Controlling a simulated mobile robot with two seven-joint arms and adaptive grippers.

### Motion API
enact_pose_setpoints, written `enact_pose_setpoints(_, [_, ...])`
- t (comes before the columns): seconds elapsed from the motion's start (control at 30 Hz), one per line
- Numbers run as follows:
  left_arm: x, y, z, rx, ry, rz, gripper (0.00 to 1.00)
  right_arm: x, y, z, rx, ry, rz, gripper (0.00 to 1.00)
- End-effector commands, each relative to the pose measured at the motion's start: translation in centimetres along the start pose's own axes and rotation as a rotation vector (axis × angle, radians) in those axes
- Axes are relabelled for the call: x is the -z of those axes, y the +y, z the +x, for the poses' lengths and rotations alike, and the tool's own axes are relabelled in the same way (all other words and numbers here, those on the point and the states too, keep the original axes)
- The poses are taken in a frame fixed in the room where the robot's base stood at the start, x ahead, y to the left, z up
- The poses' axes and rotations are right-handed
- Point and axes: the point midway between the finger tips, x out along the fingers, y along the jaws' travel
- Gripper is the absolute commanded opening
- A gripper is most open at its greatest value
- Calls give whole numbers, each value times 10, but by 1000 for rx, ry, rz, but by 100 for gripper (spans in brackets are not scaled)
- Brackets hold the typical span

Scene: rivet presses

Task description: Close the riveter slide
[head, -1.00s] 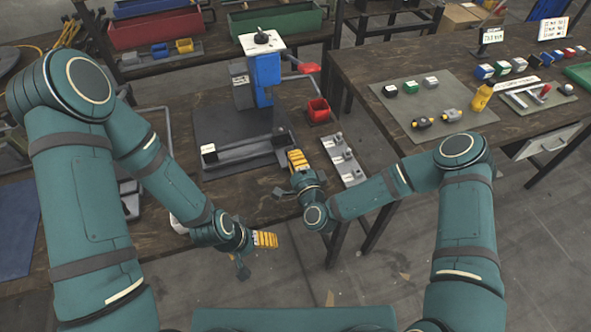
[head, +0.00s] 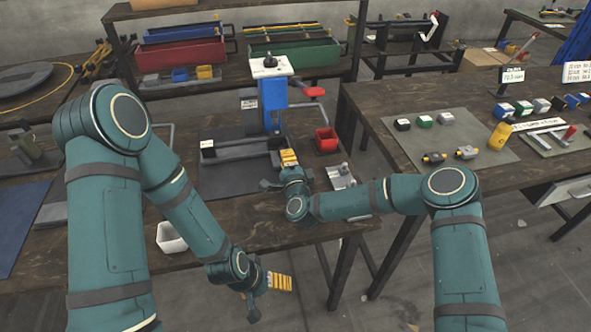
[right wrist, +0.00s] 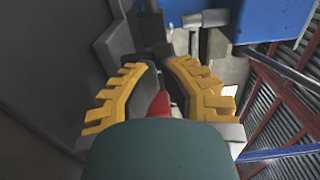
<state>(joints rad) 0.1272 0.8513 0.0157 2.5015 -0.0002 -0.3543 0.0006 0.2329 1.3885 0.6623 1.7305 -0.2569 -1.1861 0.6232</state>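The riveter is a press with a blue body (head: 273,93), a white top and a red-tipped lever. Its slide (head: 240,152), a dark frame with a white label at its left, lies in front of the body on a dark base plate. My right gripper (head: 288,157) is at the slide's right front end; contact cannot be told. In the right wrist view its yellow fingers (right wrist: 160,75) stand apart, with dark and red parts visible between them. My left gripper (head: 281,282) hangs in front of the table edge, away from the riveter; its finger gap is not clear.
A red bin (head: 326,140) and a grey fixture plate (head: 341,176) stand right of the riveter, close to my right gripper. A white cup (head: 171,238) stands at the front left. A second table (head: 410,95) with small parts is to the right.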

Motion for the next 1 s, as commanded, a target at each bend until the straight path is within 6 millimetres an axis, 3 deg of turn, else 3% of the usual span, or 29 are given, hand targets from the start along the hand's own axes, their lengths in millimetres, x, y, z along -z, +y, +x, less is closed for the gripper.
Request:
enact_pose_setpoints(0.33, [1, -4, 10, 1, 6, 0, 83, 0, 0, 16, 0, -1, 2, 0])
enact_pose_setpoints(1.0, [1, -4, 12, 0, 7, 0, 83, 1, -1, 20, 1, 1, 2, 0])
